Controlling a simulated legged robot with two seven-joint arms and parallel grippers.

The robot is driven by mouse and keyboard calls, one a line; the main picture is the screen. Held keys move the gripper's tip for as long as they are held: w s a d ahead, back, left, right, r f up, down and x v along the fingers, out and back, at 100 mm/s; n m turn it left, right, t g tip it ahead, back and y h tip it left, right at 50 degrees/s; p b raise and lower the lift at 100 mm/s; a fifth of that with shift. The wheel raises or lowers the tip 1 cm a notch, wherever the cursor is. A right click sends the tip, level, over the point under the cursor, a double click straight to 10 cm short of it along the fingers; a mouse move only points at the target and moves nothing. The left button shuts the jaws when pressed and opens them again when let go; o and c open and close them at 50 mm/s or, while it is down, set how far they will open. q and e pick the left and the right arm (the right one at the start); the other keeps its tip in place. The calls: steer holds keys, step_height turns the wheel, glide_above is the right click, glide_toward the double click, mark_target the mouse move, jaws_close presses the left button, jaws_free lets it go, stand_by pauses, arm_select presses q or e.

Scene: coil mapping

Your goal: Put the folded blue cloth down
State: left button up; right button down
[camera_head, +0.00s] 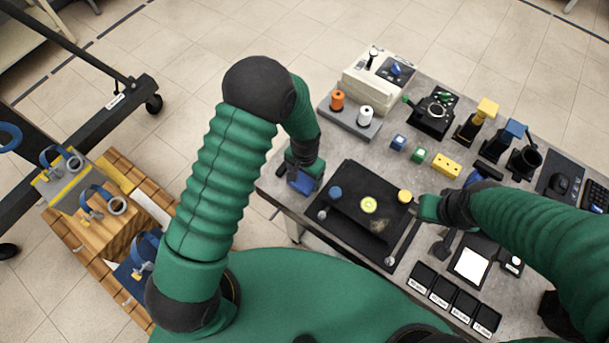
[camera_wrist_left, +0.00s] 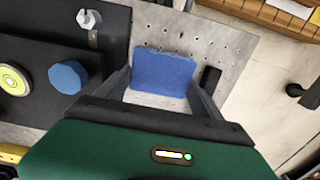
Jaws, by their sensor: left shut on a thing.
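The folded blue cloth (camera_wrist_left: 163,72) is held between the two fingers of my left gripper (camera_wrist_left: 160,92) in the left wrist view. In the head view the cloth (camera_head: 302,184) shows as a small blue patch under my left gripper (camera_head: 304,176), at the left end of the grey table (camera_head: 275,170). Whether the cloth touches the table is hard to tell. My right gripper (camera_head: 428,207) is right of the black tray; its fingers are too small and hidden to read.
A black tray (camera_head: 350,225) with blue and yellow round pieces lies just right of the left gripper. A grey stand with orange and white spools (camera_head: 337,101) stands behind. Wrenches lie by the tray.

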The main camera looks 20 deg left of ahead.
arm_select(q)
steer(key=shift+f, duration=0.6)
steer(key=shift+w+f, duration=0.15)
steer(key=shift+a, duration=0.15)
steer(key=o, duration=0.9)
steer(key=shift+a, duration=0.15)
